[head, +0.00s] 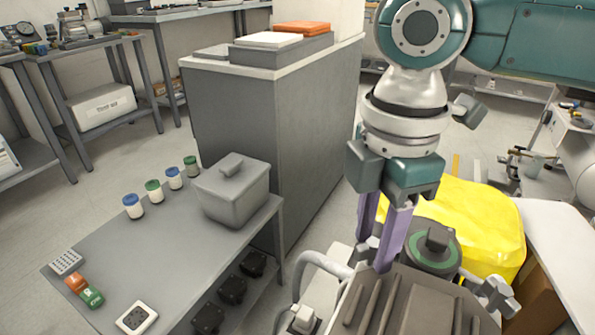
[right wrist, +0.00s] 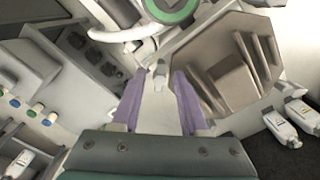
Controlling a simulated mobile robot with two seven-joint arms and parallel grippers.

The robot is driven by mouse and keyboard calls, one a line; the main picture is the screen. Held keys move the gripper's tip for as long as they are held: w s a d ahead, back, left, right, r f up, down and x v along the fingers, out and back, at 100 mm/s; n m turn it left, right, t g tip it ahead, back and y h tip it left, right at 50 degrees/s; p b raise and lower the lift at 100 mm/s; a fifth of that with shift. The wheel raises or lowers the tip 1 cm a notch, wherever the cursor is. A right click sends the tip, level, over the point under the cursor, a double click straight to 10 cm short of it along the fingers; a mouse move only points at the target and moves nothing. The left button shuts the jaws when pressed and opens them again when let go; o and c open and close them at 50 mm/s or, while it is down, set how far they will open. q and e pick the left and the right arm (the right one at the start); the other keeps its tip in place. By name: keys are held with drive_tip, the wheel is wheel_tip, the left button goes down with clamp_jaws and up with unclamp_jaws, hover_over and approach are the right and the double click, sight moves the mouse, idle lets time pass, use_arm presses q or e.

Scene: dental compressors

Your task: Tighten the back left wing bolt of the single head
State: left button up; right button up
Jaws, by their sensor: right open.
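The single head is a grey-brown ribbed block (head: 405,305) at the bottom of the head view; it also shows in the right wrist view (right wrist: 215,75). A small grey wing bolt (right wrist: 160,74) stands beside its edge, between or just beyond my fingertips in the right wrist view; I cannot tell if they touch it. Another wing bolt (head: 497,294) shows at the block's right side. My right gripper (head: 375,255), with purple fingers, is open and points down at the block's back left corner. My left gripper is not in view.
A dark round cap with a green ring (head: 455,254) sits behind the block. A pale curved pipe (head: 318,259) runs at its left. A yellow covering (head: 485,215) lies behind. A grey table (head: 150,265) with jars and a lidded box (head: 235,195) stands left.

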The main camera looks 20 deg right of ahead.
clamp_jaws()
idle(0.3)
idle(0.3)
